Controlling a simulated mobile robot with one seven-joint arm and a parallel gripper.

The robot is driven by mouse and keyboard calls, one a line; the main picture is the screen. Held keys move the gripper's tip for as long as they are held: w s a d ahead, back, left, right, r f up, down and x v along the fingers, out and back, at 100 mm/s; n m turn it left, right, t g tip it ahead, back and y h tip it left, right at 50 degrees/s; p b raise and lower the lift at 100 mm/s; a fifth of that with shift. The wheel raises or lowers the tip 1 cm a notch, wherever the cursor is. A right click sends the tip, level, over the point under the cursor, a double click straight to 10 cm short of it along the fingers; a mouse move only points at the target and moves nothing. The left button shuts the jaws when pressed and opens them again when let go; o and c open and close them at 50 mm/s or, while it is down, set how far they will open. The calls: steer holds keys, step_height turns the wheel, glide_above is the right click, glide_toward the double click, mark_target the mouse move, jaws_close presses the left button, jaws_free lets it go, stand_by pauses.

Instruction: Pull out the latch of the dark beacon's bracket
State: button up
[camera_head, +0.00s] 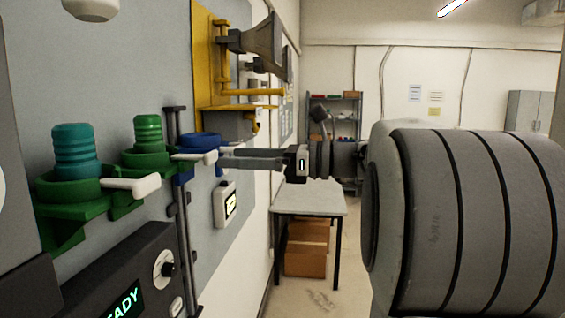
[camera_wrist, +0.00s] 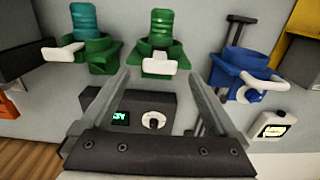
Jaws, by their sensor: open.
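A teal ribbed beacon (camera_head: 77,148) sits in a green bracket (camera_head: 70,193) on the wall panel, with a white latch (camera_head: 132,187) jutting out. A green ribbed beacon (camera_head: 148,131) sits in a second green bracket (camera_head: 146,159) with its own white latch (camera_head: 196,157). Neither beacon looks lit; I cannot tell which is the dark one. In the wrist view, the green bracket's latch (camera_wrist: 158,67) shows between the fingertips of my gripper (camera_wrist: 157,76). My gripper (camera_head: 224,158) is open and empty, pointing at the panel, apart from the latches.
A blue bracket (camera_wrist: 232,68) with a white latch (camera_wrist: 248,90) stands to the right, no beacon visible in it. A dark box with a knob (camera_head: 130,278) is below. A yellow bracket with a horn (camera_head: 262,42) is farther along. A table (camera_head: 310,198) stands beyond.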

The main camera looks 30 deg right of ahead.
steer(key=v, duration=1.2)
steer(key=shift+b, duration=0.45)
